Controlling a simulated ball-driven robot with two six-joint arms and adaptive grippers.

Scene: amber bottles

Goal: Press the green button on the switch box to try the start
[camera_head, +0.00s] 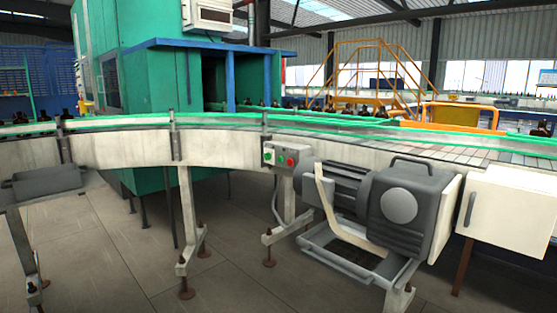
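A small light-grey switch box (279,147) is mounted on the side of the conveyor, near the middle of the head view. Its green button (268,155) is on the left of its front face, and a red button (291,161) is on the right. Nothing covers the front of the box. Neither of my grippers shows in this view, so nothing is seen touching the buttons.
The curved conveyor (225,150) with green guide rails crosses the view. A grey motor (400,205) hangs low right of the switch box, beside a white cabinet (508,205). Conveyor legs (188,215) stand on the tiled floor (110,270). A green machine (145,75) stands behind.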

